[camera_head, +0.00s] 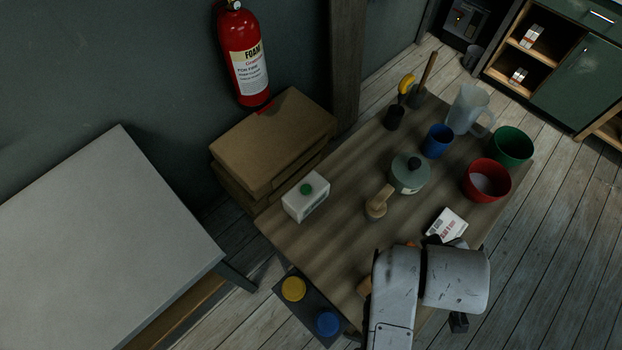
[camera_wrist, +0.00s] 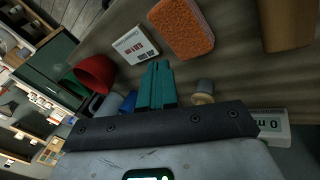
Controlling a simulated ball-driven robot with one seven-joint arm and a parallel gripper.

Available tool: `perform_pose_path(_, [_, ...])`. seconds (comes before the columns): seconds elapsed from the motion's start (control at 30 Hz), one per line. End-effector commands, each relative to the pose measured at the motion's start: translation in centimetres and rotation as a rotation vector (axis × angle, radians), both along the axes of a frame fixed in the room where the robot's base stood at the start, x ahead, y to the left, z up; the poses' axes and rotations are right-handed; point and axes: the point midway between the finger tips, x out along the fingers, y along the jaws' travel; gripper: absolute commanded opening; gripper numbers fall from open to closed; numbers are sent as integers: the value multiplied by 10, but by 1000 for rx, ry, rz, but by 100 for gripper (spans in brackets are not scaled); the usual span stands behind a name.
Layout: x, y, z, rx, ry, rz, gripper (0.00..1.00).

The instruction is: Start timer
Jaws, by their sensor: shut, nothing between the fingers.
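In the head view my arm covers the table's front right, and the fingertips are hidden.
An orange sponge (camera_wrist: 182,28) lies near my fingers.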

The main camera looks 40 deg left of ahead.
Motion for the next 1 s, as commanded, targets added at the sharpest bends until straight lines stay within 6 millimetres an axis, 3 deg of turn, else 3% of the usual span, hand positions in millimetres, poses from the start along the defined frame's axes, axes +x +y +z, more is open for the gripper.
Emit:
perform_pose_path(0.03, [5, 26, 5, -46, -14, 93, 0])
perform_pose_path(0.27, [8, 126, 24, -277, -84, 476, 0])
perform_pose_path(0.4, [-1, 185, 39, -423, -140, 687, 0])
perform_pose_path(0.6, [-21, 254, 63, -613, -223, 927, 0])
perform_pose_path(0.8, [-36, 290, 77, -726, -276, 1050, 0])
perform_pose_path(1.0, [-40, 299, 81, -756, -288, 1079, 0])
